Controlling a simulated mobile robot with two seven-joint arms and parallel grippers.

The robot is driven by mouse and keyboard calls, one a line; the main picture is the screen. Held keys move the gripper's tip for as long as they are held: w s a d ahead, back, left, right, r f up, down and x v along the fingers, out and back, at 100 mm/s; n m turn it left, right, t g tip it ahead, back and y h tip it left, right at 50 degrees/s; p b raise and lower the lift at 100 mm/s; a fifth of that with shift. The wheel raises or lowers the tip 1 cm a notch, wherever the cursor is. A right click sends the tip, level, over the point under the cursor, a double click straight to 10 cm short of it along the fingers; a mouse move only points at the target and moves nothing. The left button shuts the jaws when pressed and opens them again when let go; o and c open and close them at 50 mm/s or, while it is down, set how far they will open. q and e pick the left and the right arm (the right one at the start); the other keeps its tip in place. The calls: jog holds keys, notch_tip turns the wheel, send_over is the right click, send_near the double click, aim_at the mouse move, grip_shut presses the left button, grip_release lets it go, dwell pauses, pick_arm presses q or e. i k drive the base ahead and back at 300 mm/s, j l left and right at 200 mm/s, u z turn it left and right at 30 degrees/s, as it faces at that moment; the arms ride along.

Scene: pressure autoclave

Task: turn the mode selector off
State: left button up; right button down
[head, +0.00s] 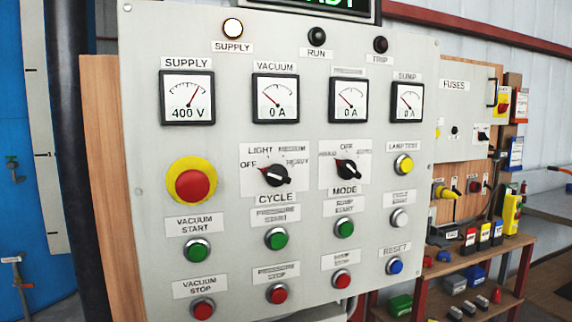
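The mode selector (348,173) is a black rotary knob on a white plate, right of centre on the grey control panel (225,140). Its plate reads OFF at the top, with a blurred label, perhaps HAND, at upper left and AUTO at upper right. The knob's red-marked tip points to the upper left, toward the left label and away from OFF. The word MODE is below it. Neither of my grippers is in the head view, and nothing covers the knob.
A similar cycle selector (275,175) sits left, its tip toward OFF. A red emergency stop (193,185) is further left. Green start buttons (345,228) and red stop buttons (341,282) are below. The supply lamp (233,28) is lit. Shelves (480,262) with small parts stand at right.

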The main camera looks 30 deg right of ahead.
aim_at(347, 169)
jog(key=z, duration=1.4)
